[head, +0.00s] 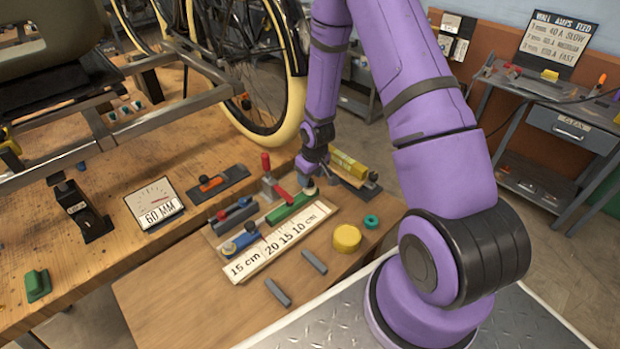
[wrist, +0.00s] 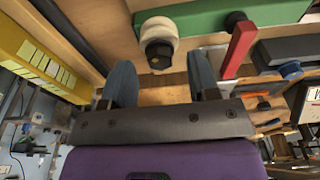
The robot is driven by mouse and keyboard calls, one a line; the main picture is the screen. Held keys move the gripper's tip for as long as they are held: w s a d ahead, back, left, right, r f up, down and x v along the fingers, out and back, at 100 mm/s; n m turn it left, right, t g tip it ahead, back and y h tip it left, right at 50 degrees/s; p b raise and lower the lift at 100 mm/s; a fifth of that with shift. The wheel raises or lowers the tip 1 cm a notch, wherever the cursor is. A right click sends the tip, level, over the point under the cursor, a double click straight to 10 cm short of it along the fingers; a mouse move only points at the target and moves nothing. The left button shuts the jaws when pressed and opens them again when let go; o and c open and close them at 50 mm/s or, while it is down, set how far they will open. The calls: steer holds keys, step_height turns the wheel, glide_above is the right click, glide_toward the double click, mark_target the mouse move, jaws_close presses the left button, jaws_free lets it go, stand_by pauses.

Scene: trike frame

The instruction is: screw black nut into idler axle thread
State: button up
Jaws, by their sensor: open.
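My gripper (wrist: 160,62) is open, with two blue-grey fingers spread apart and nothing gripped. In the wrist view, a dark, nut-like piece (wrist: 157,54) with a brownish tip lies in the gap between the fingers, apart from both. It sits against a cream roller (wrist: 157,28) at the end of a green bar (wrist: 205,20). Whether it is the black nut or the axle end, and any thread, I cannot tell. In the head view, my gripper (head: 311,178) is low at the right end of the green bar (head: 288,208), and the nut is too small to make out.
A red-handled clamp (head: 276,190) stands close behind the green bar. A yellow box (head: 348,165) lies just right of the gripper. A length-marked board (head: 277,244), a yellow disc (head: 347,238), a teal ring (head: 371,221) and grey bars (head: 278,292) lie in front.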

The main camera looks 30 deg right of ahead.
step_height(320, 180, up, 10)
steer(key=s, duration=0.1)
steer(key=shift+s+d+f, duration=0.15)
steer(key=shift+s+f, duration=0.1)
stand_by(1.1)
steer(key=o, duration=0.5)
steer(key=shift+o, duration=0.2)
